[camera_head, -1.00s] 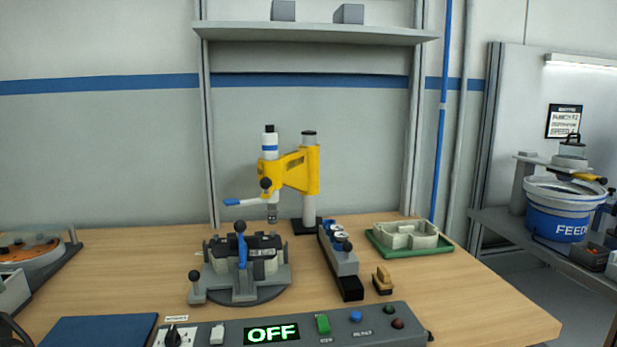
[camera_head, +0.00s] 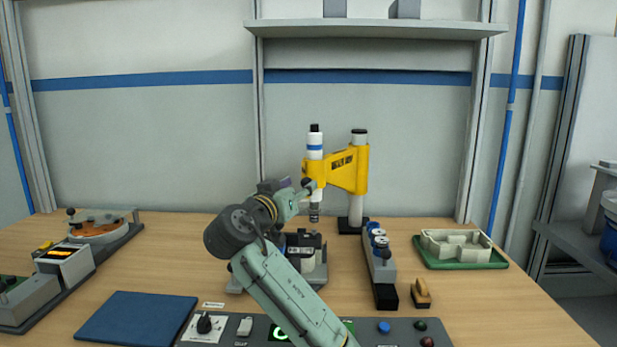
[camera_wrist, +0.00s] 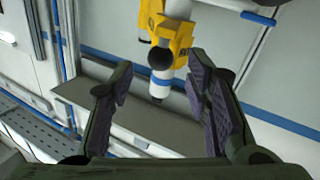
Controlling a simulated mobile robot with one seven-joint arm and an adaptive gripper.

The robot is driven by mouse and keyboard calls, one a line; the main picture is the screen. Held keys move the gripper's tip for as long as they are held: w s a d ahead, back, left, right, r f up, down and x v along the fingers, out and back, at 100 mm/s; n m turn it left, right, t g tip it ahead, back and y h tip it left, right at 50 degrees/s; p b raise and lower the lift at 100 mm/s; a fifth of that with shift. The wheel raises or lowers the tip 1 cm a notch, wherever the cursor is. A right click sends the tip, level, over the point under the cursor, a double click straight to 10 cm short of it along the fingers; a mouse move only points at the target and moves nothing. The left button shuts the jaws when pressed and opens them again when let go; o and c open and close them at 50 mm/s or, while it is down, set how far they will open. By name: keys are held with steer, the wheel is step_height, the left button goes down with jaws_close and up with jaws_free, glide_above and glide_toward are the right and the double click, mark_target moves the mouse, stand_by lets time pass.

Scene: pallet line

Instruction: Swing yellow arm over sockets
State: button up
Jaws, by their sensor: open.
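The yellow arm (camera_head: 345,171) juts left from a grey post on a black base. Its white spindle with a blue band (camera_head: 315,147) stands upright at the left end. A black ball knob (camera_head: 307,183) sits low on its front. My gripper (camera_head: 293,188) is just left of the knob. In the wrist view, my gripper (camera_wrist: 162,78) is open and its fingers stand either side of the knob (camera_wrist: 160,57), apparently without touching it. The grey fixture with sockets (camera_head: 312,268) stands below, largely hidden by my forearm. The blue-tipped lever is hidden.
A narrow stand with blue-topped parts (camera_head: 378,250) and a green tray (camera_head: 460,262) lie right of the post. A control panel (camera_head: 400,333) runs along the front, partly covered by my arm. A blue mat (camera_head: 135,318) lies front left. A shelf (camera_head: 375,30) hangs above.

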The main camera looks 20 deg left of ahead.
mark_target(304, 184)
steer(key=w+p, duration=0.1)
steer(key=w, duration=0.4)
steer(key=shift+w+d, duration=0.1)
steer(key=shift+d, duration=0.1)
steer(key=shift+c, duration=0.6)
jaws_close()
